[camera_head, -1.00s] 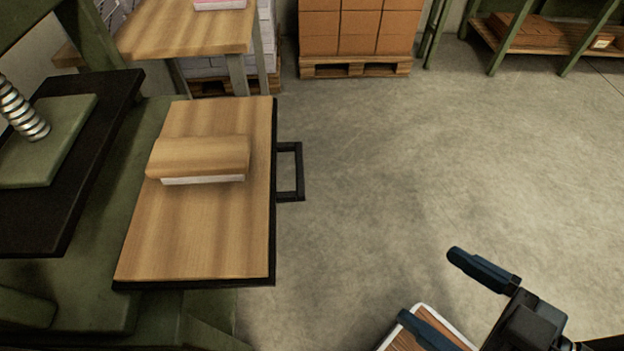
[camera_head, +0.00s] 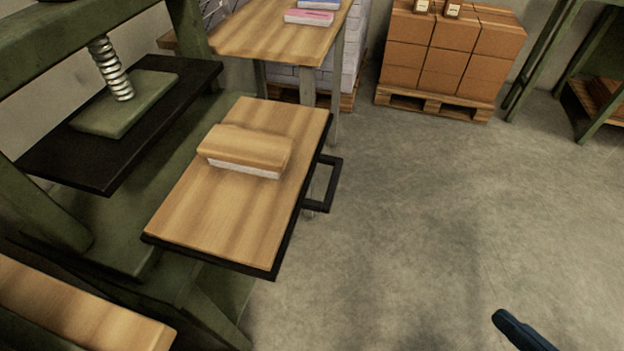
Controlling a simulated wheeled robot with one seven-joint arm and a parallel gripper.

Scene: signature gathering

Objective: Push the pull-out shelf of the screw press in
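The screw press (camera_head: 35,48) stands at the left, with a green frame, a steel screw and a green plate over a black platen. Its pull-out shelf (camera_head: 218,221) is wood-topped with a black rim and sticks out to the right of the press. A black handle (camera_head: 330,185) is on the shelf's right edge. A wooden block on white sheets (camera_head: 245,151) lies on the shelf. One dark blue finger of my gripper (camera_head: 520,330) shows at the bottom right, over the floor, well apart from the shelf. The rest of the gripper is out of frame.
A wooden table (camera_head: 262,38) with pink and blue stacks stands behind the shelf. Brown boxes on a pallet (camera_head: 436,104) are at the back. A wooden surface (camera_head: 75,310) is at the lower left. The concrete floor (camera_head: 430,215) right of the shelf is clear.

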